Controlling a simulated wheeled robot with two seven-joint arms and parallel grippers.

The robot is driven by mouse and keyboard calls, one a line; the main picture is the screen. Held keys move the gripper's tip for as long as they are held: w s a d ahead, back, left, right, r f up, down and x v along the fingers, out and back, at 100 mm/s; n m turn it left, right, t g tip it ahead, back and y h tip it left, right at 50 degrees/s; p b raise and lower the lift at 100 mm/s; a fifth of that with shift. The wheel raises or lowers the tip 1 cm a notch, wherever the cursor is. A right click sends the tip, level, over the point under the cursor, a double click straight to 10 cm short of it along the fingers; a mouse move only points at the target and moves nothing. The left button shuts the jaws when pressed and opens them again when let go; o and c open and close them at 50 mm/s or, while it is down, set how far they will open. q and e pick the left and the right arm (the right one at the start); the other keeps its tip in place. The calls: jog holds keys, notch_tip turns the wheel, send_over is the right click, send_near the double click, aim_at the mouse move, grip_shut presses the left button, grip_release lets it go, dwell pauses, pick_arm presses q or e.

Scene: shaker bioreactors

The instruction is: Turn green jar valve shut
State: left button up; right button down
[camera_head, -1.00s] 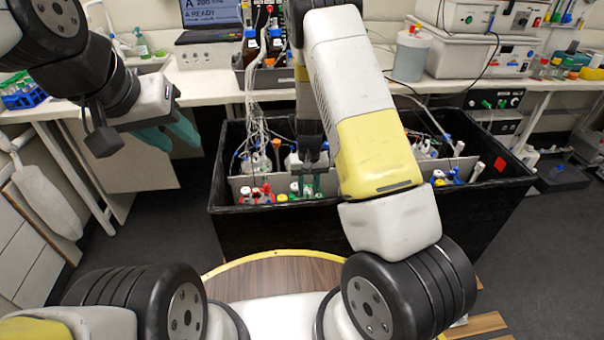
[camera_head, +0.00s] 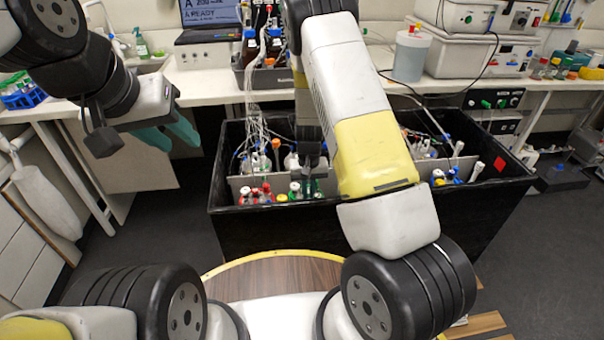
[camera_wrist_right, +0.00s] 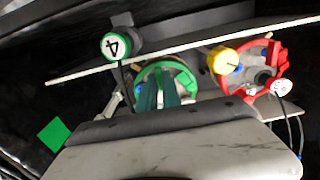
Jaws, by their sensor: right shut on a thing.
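A red jar top (camera_wrist_right: 263,68) with a yellow cap (camera_wrist_right: 226,60) stands beside the green valve. A pale divider plate (camera_head: 238,184) and several tubes and cables crowd the tub. The lab bench (camera_head: 205,88) runs behind it.

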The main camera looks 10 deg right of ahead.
jog(key=shift+m, duration=0.3)
jog(key=m, duration=0.3)
jog(key=shift+m, duration=0.4)
jog(key=m, duration=0.4)
jog(key=shift+m, duration=0.3)
jog(key=m, duration=0.8)
jog(key=shift+m, duration=0.3)
jog(key=c, duration=1.5)
grip_release()
jog(key=shift+r, duration=0.1)
